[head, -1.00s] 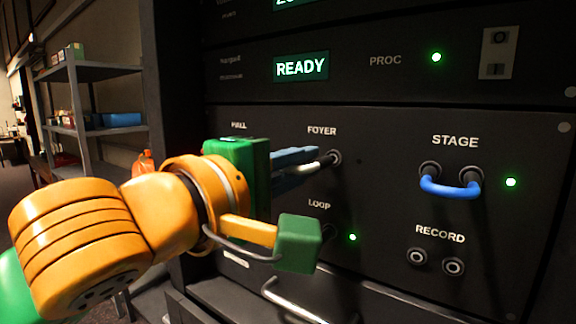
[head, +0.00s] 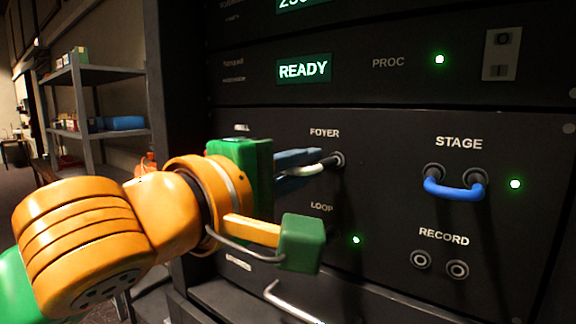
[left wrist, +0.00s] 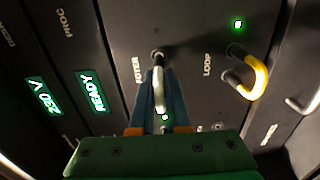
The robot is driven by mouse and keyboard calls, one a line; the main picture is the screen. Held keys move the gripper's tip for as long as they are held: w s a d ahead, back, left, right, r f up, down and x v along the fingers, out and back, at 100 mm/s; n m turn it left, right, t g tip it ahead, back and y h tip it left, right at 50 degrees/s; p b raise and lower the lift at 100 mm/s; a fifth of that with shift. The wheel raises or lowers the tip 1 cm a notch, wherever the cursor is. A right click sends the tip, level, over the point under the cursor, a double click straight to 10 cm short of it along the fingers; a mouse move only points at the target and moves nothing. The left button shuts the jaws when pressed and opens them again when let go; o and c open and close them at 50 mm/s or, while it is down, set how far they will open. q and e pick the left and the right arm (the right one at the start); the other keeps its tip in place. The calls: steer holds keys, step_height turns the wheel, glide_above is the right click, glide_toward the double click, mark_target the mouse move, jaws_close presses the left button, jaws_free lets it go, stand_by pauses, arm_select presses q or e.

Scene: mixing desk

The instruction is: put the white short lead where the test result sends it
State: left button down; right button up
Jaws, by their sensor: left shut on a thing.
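The white short lead (head: 322,167) is at the FOYER socket (head: 338,159), one end at the socket mouth. My left gripper (head: 312,160), with blue fingers, is shut on it right in front of the panel. In the left wrist view the white lead (left wrist: 159,88) runs from the FOYER socket down between the fingers (left wrist: 163,98). Its other end is hidden, and I cannot tell how deep the plug sits. The rack display (head: 304,69) reads READY. My right gripper is not in view.
A blue lead (head: 453,188) bridges the STAGE sockets, with a green light beside it. A yellow lead (left wrist: 256,78) is at LOOP, also with a green light. Both RECORD sockets (head: 438,264) are empty. A silver handle (head: 290,303) juts out below. Shelves (head: 85,105) stand at left.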

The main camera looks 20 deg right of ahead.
mark_target(289, 173)
arm_select(q)
steer(key=shift+w+d, duration=0.35)
steer(key=shift+d, duration=0.15)
steer(key=c, duration=0.8)
jaws_free()
steer(key=shift+s+a+f, duration=0.15)
steer(key=shift+a, duration=0.1)
steer(key=b+v, duration=0.3)
steer(key=v, duration=0.2)
steer(key=shift+s+a+b, duration=0.2)
steer(key=shift+a+b, duration=0.1)
steer(key=shift+b, duration=0.05)
steer(key=shift+s+a, duration=0.3)
steer(key=shift+a, duration=0.05)
steer(key=shift+d, duration=0.1)
